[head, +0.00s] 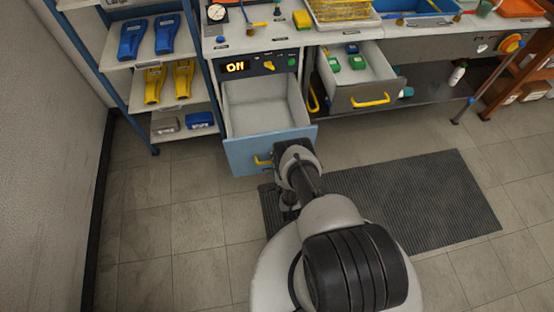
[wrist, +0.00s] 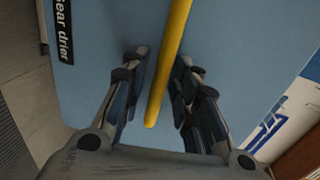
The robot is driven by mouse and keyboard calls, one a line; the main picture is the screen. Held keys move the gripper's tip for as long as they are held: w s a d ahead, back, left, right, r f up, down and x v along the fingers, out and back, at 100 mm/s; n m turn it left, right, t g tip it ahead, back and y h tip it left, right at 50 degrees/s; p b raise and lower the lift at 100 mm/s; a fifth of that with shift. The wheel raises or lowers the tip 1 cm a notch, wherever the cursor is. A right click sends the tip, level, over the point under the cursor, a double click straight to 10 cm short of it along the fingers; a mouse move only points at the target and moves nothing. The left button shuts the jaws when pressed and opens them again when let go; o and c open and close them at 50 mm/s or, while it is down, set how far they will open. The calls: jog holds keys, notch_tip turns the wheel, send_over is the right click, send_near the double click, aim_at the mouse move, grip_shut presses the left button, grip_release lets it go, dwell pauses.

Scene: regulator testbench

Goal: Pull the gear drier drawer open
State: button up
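The gear drier drawer (head: 243,151) has a light blue front and stands pulled well out, its grey inside empty in the head view. Its front fills much of the wrist view (wrist: 95,40), with a black "Gear drier" label (wrist: 63,30). The yellow handle (wrist: 168,65) runs between the two fingers of my gripper (wrist: 160,90). The fingers stand apart, with a gap visible on the handle's left side; contact on the right is unclear. In the head view, my wrist hides part of the handle (head: 262,161) and the fingers.
To the right, another drawer (head: 372,86) with a yellow handle is open and holds green items. A blue-framed shelf (head: 150,55) stands left. A dark mat (head: 425,200) lies on the otherwise clear floor.

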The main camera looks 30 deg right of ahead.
jog(key=shift+s, duration=0.1)
jog(key=v, duration=1.2)
dwell(0.4)
